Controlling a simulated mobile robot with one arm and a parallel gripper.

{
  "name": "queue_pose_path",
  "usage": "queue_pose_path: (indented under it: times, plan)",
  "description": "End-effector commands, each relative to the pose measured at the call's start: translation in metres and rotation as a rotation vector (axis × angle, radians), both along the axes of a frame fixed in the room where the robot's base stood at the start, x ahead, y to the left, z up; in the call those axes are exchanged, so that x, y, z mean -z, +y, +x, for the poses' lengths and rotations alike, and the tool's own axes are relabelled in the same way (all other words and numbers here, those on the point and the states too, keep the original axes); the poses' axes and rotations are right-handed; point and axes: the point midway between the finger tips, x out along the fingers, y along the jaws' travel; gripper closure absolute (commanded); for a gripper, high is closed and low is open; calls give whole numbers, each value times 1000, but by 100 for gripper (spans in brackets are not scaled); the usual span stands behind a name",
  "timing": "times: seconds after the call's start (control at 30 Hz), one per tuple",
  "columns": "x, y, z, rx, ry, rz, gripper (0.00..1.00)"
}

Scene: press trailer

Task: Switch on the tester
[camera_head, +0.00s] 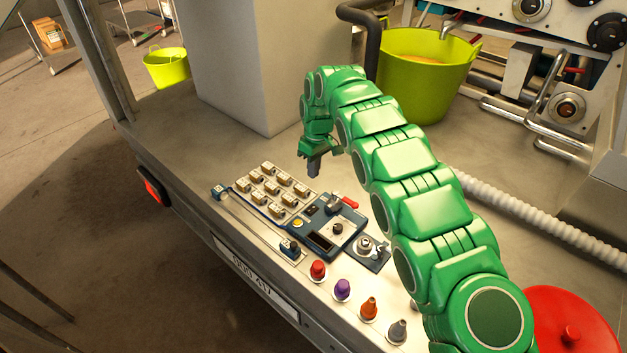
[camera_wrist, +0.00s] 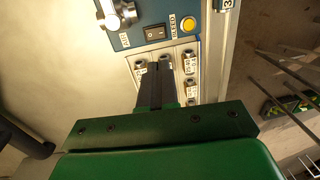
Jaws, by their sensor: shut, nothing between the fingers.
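The tester is a dark blue box (camera_head: 322,239) on the trailer deck in the head view. Its edge panel (camera_wrist: 129,39) shows at the top of the wrist view. A black rocker switch (camera_wrist: 155,31) sits on this panel, beside a round yellow button (camera_wrist: 188,23) labelled BLEED. A metal valve (camera_wrist: 118,14) is left of the switch. My gripper (camera_head: 314,171) is shut and empty, pointing down, raised above the deck beyond the tester. In the wrist view its fingers (camera_wrist: 155,74) appear just below the switch, apart from it. Whether the switch is on cannot be told.
A tray of several small metal fittings (camera_head: 271,190) adjoins the tester. A grey block (camera_head: 262,60) and a green tub (camera_head: 422,85) stand behind. A white corrugated hose (camera_head: 540,221) lies right.

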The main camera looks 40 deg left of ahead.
Motion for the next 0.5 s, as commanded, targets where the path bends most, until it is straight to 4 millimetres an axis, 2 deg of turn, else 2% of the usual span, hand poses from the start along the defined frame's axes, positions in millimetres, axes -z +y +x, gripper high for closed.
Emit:
queue_pose_path:
  times: [0.33,0.5]
  plan:
    - [1,0,-4,0,13,1,100]
    - [14,1,-6,-1,13,1,100]
